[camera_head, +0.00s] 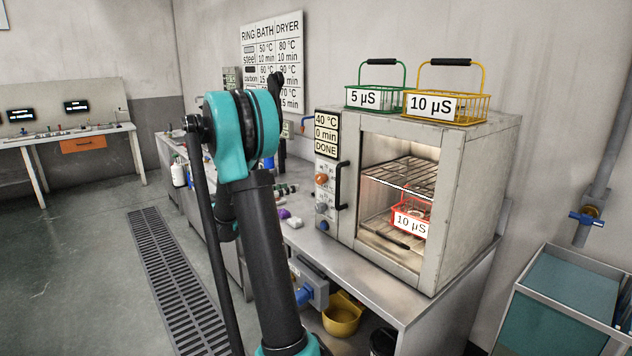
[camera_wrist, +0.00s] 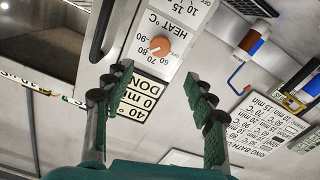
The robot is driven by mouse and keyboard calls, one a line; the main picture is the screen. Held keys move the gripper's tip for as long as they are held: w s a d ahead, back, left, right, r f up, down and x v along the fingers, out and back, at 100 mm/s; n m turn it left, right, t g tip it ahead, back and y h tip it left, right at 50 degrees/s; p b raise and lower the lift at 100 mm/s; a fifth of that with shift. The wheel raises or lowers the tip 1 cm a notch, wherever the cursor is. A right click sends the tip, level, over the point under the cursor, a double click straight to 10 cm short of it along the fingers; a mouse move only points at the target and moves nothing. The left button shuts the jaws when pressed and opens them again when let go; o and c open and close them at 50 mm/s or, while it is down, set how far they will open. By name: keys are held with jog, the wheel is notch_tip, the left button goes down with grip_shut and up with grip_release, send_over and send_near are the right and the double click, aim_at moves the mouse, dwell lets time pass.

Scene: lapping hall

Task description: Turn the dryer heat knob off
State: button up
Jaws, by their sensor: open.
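The dryer (camera_head: 440,205) is a pale metal cabinet with a glazed front on the bench. Its heat knob (camera_head: 321,180) is orange and sits on the control strip left of the door. In the wrist view, the orange knob (camera_wrist: 161,46) shows upside down under HEAT °C, its light pointer towards the numbers around 70 and 80. My gripper (camera_wrist: 152,82) is open and empty, with the knob beyond the gap between its fingertips, apart from them. In the head view my gripper cannot be made out clearly behind my arm. The display (camera_head: 326,134) reads 40 °C, 0 min, DONE.
The dryer's dark door handle (camera_head: 341,185) stands out close to the knob. A red basket (camera_head: 411,217) is inside the dryer; green (camera_head: 376,97) and yellow (camera_head: 447,106) baskets stand on top. A blue-grey knob (camera_head: 322,208) sits below. Purple and white items lie on the bench.

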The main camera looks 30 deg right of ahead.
aim_at(318, 179)
jog(key=d, duration=0.8)
jog(key=w+d, duration=0.1)
jog(key=d, duration=0.4)
jog(key=c, duration=1.2)
